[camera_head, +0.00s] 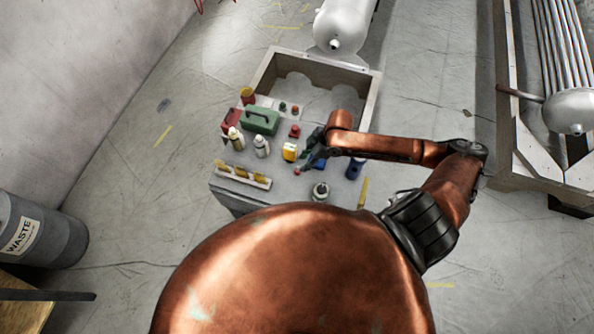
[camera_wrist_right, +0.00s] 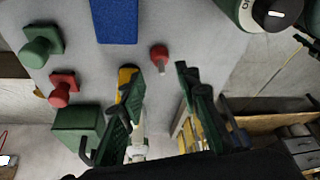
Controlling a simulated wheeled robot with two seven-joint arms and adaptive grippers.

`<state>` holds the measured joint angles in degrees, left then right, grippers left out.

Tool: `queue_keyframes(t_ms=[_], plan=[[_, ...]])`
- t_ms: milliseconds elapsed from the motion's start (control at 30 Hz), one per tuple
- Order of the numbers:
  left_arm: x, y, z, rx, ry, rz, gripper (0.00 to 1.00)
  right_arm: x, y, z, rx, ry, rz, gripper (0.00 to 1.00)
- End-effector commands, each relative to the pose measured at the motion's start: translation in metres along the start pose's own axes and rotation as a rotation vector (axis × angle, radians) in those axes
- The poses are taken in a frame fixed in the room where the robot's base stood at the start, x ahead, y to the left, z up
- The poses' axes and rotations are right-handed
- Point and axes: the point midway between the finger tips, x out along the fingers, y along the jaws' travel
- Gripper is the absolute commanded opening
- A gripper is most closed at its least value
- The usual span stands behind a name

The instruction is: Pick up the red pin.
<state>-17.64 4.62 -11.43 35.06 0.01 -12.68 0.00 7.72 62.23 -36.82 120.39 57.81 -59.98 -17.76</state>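The red pin (camera_head: 297,170) is a small red-headed piece on the grey worktop (camera_head: 284,188), near the front middle in the head view. In the right wrist view the red pin (camera_wrist_right: 159,54) shows a round red head and a short pale stem, just ahead of the gap between the fingertips. My right gripper (camera_head: 307,163) is right beside it in the head view; whether they touch cannot be told there. In the right wrist view my right gripper (camera_wrist_right: 158,80) is open, with its green-and-black fingers apart and nothing between the tips. My left gripper is not in view.
A green toolbox (camera_head: 261,121) and a red knob (camera_head: 295,130) are further back. A yellow-filled tray (camera_head: 260,183), a canister (camera_head: 320,191) and a blue item (camera_head: 355,169) stand near.

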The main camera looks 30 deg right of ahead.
Motion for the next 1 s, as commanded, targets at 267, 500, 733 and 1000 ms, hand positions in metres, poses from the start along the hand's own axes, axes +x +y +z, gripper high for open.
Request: queue_keyframes(t_ms=[267,500,733,1000], plan=[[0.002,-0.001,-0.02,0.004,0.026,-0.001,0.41,0.032,-0.001,-0.003,0.001,0.002,-0.003,0.3],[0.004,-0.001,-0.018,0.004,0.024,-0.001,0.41,0.063,0.0,-0.004,0.0,0.001,-0.001,0.3],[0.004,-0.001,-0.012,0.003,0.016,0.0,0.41,0.068,0.001,-0.004,-0.001,0.0,0.0,0.3],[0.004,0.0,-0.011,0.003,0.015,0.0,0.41,0.068,0.0,-0.004,-0.001,0.0,0.0,0.16]])
